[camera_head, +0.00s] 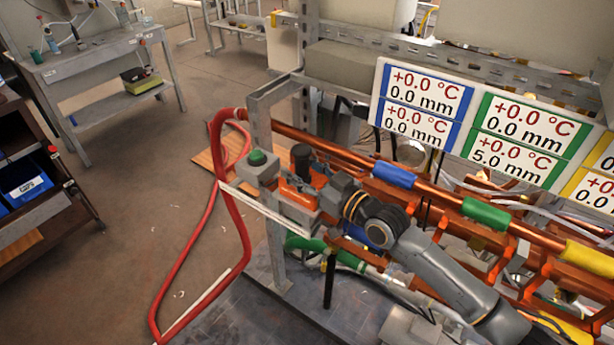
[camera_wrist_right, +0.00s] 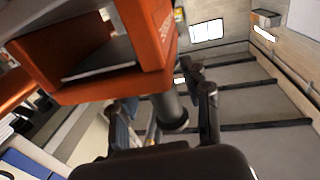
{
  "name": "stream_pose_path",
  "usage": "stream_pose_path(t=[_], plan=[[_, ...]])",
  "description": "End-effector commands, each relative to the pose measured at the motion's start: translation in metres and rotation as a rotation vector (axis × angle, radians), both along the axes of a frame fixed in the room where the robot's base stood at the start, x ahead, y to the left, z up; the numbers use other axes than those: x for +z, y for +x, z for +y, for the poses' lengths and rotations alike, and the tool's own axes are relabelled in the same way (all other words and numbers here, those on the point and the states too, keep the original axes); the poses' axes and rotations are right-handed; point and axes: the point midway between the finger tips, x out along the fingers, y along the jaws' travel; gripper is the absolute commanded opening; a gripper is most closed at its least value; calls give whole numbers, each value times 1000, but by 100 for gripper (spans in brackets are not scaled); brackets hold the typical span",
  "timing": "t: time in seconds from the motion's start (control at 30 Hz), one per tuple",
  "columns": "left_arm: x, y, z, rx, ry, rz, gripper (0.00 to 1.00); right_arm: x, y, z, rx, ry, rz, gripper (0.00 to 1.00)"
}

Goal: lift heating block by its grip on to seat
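An orange block (camera_head: 298,195), which looks like the heating block, is at the left end of the copper rig in the head view. A black upright knob (camera_head: 301,158) stands beside it. My right gripper (camera_head: 322,188) is close against the block, its fingers partly hidden there. In the right wrist view the orange body (camera_wrist_right: 100,75) fills the upper left. The right gripper (camera_wrist_right: 166,112) has its two fingers apart, with a dark cylinder (camera_wrist_right: 173,112), possibly the grip, showing between them. I cannot tell whether they touch it. The seat cannot be made out. My left gripper is not in view.
A copper pipe with blue (camera_head: 393,174), green (camera_head: 486,214) and yellow sleeves runs along the rig. A grey post frame (camera_head: 262,125) with a green button (camera_head: 257,157) stands at its left end. A red hose (camera_head: 215,200) hangs beside it. Display panels (camera_head: 426,104) hang behind. Floor at left is open.

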Motion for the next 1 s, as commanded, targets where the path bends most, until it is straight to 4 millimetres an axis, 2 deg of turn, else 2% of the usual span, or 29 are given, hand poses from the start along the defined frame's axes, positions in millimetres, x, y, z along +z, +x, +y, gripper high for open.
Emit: stream_pose_path(t=[0.03, 0.2, 0.73, 0.97, 1.0], plan=[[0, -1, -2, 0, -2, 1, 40, 0, 0, 0, 0, 0, 0, 31], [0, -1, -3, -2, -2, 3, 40, 0, 0, 0, 0, 0, 0, 0], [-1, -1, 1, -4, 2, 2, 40, 9, 0, 0, -1, 5, -8, 0], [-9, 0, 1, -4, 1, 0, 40, 36, 0, 0, 1, 8, -11, 0], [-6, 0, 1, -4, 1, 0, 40, 43, -7, 2, 4, 8, -9, 0]])
